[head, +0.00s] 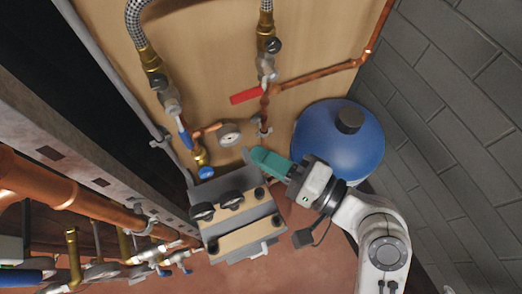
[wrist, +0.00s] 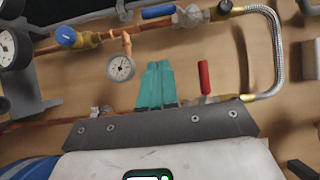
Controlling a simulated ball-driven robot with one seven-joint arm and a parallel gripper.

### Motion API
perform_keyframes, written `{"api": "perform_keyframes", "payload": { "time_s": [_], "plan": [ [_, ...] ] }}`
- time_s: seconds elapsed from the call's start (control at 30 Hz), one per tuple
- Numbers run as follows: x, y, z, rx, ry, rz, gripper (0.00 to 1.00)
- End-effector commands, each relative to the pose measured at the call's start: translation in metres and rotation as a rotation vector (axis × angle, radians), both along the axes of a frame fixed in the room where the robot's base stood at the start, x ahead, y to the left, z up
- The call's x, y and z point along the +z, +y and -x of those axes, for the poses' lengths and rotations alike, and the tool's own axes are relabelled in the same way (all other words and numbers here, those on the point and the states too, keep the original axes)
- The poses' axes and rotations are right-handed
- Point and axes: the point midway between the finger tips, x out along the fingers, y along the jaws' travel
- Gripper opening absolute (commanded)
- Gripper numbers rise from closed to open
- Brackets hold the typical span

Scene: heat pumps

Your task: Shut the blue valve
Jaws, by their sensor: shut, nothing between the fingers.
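The blue valve lever (head: 185,136) is on the left pipe on the wooden panel, below a braided hose. In the wrist view the blue lever (wrist: 158,12) lies roughly along its pipe, beyond my fingertips. A round blue knob (head: 206,172) is lower on the same pipework, and it also shows in the wrist view (wrist: 66,37). My gripper (head: 254,155) has teal fingers, pressed together with nothing between them. In the head view it is right of the blue lever and below the gauge. In the wrist view the fingertips (wrist: 159,64) point towards the pipe, apart from the lever.
A red lever (head: 246,95) stands crosswise to its pipe, right of my fingers in the wrist view (wrist: 204,77). A round gauge (head: 230,136) sits between the pipes. A blue tank (head: 338,140) is beside my gripper. A grey unit with black dials (head: 238,222) stands below.

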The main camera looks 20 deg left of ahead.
Motion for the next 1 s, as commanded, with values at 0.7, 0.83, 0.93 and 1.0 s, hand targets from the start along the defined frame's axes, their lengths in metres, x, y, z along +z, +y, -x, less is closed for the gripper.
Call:
{"api": "perform_keyframes", "payload": {
  "time_s": [0.7, 0.83, 0.93, 1.0],
  "plan": [
    [0.001, 0.103, 0.015, 0.002, 0.000, 0.001, 0.00],
    [0.000, 0.105, 0.016, -0.001, 0.000, 0.000, 0.00],
    [0.000, 0.105, 0.016, -0.001, 0.000, 0.000, 0.00],
    [0.000, 0.105, 0.016, -0.001, 0.000, 0.000, 0.00]
  ]
}}
